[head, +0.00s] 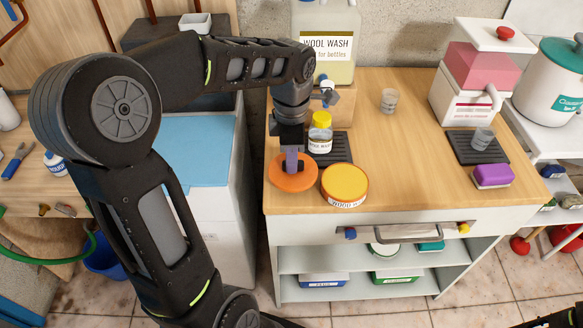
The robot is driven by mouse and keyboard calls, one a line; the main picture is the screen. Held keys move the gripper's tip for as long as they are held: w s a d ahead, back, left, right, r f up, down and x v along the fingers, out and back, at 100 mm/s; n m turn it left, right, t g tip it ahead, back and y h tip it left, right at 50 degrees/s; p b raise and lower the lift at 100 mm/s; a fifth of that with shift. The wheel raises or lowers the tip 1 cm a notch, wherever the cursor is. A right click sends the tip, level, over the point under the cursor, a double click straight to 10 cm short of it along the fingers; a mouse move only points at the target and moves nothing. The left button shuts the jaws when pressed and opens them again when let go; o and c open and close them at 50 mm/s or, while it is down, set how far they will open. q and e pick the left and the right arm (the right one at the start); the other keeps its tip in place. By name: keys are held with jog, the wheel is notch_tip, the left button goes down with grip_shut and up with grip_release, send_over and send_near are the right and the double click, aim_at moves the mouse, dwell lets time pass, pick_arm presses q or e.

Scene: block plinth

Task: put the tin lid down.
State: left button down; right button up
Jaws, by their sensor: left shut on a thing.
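The tin lid (283,182) is a flat orange disc at the front left of the wooden worktop. My left gripper (292,163) points down from above and is shut on the lid at its middle. The fingertips hide part of the lid's centre. I cannot tell whether the lid touches the worktop or is held just above it. The round tin (345,188), with a yellow top face and a worded label, stands just right of the lid. My right gripper is not in view.
A yellow-capped wash bottle (320,138) stands behind the lid on a dark mat (340,150). A large wool wash container (325,65) is at the back. The worktop (410,160) between is clear.

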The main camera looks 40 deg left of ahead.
pick_arm(q)
jog(key=shift+f, duration=1.8)
jog(key=shift+f, duration=0.2)
jog(key=c, duration=1.3)
grip_release()
jog(key=shift+r, duration=0.1)
jog(key=shift+c, duration=0.2)
jog(key=shift+r, duration=0.1)
notch_tip(320, 180, up, 12)
jog(key=shift+s, duration=0.1)
